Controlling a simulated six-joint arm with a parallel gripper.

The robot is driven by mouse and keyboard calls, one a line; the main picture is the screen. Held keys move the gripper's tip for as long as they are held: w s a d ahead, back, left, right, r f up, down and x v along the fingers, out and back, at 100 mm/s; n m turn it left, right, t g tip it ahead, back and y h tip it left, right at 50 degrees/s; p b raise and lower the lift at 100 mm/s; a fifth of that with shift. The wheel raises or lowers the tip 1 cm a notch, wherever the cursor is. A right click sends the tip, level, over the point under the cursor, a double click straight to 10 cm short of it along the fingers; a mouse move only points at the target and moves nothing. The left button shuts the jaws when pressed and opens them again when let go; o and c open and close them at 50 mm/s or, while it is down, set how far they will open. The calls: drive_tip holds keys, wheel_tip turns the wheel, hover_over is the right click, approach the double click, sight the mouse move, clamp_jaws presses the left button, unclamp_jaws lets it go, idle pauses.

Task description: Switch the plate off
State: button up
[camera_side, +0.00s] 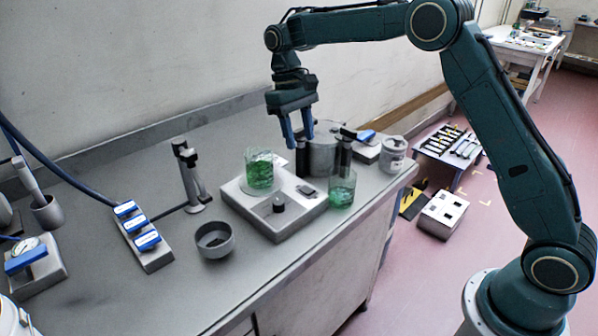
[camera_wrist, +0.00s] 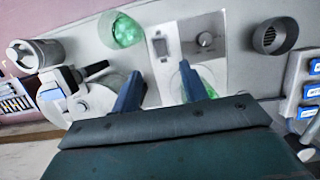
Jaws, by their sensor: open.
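The plate (camera_side: 252,208) is a light grey box on the bench with a dark knob (camera_side: 279,203) and a small dark switch (camera_side: 306,191) on its top. A glass beaker of green contents (camera_side: 259,170) stands on it. The wrist view also shows the plate (camera_wrist: 208,20), its switch (camera_wrist: 160,47) and knob (camera_wrist: 205,40). Which way the switch is tipped I cannot tell. My gripper (camera_side: 299,138) is open and empty, above the bench behind the switch side of the plate. In the wrist view, its blue fingertips (camera_wrist: 160,68) point toward the switch, apart from it.
A second green beaker (camera_side: 341,190) stands beside the plate, close to the switch. A grey cylinder (camera_side: 322,150) and dark upright posts stand behind. A grey cup (camera_side: 214,240), a clamp stand (camera_side: 192,180) and a blue-switched strip (camera_side: 143,240) are left.

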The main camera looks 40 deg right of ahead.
drive_tip(key=shift+w+r, duration=0.15)
drive_tip(key=shift+r, duration=0.55)
drive_tip(key=s+r+t, duration=0.4)
drive_tip(key=s+r, duration=0.7)
drive_tip(key=s, duration=0.5)
drive_tip(key=s+f+t, duration=0.2)
drive_tip(key=s, duration=0.6)
drive_tip(key=s+d+f+t, duration=0.1)
drive_tip(key=s+f+t, duration=0.1)
drive_tip(key=s, duration=0.7)
drive_tip(key=shift+s+d+t, duration=0.2)
drive_tip(key=shift+t, duration=0.1)
